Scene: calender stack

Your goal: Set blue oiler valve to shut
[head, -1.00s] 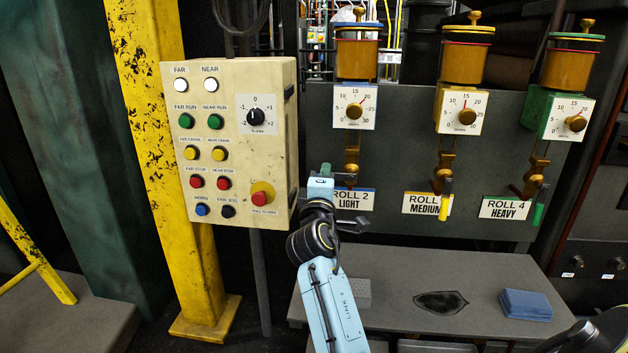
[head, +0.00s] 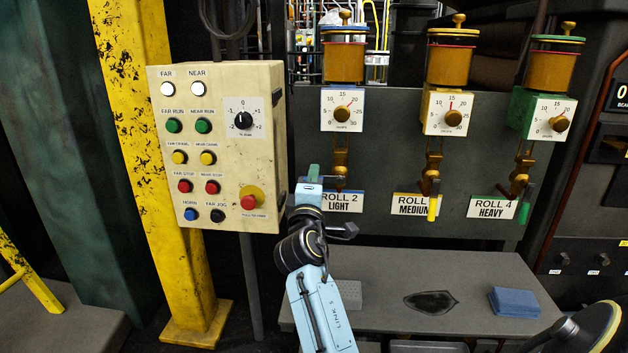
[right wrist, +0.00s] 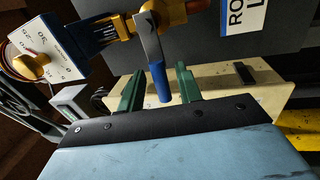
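The blue-rimmed oiler (head: 344,62) is the leftmost of the three, above the ROLL 2 LIGHT sign (head: 345,202). Its brass valve (head: 341,155) hangs below the white dial. In the head view my right gripper (head: 312,170) is at the valve's lower left and hides the blue lever. In the right wrist view the blue lever handle (right wrist: 160,82) sits between the two green fingers of my right gripper (right wrist: 158,78). The fingers are open, with a gap visible on both sides of the handle. My left gripper is not in view.
A beige button panel (head: 220,140) stands close to the left of my right gripper. A grey bench (head: 470,270) below holds a folded blue cloth (head: 519,302).

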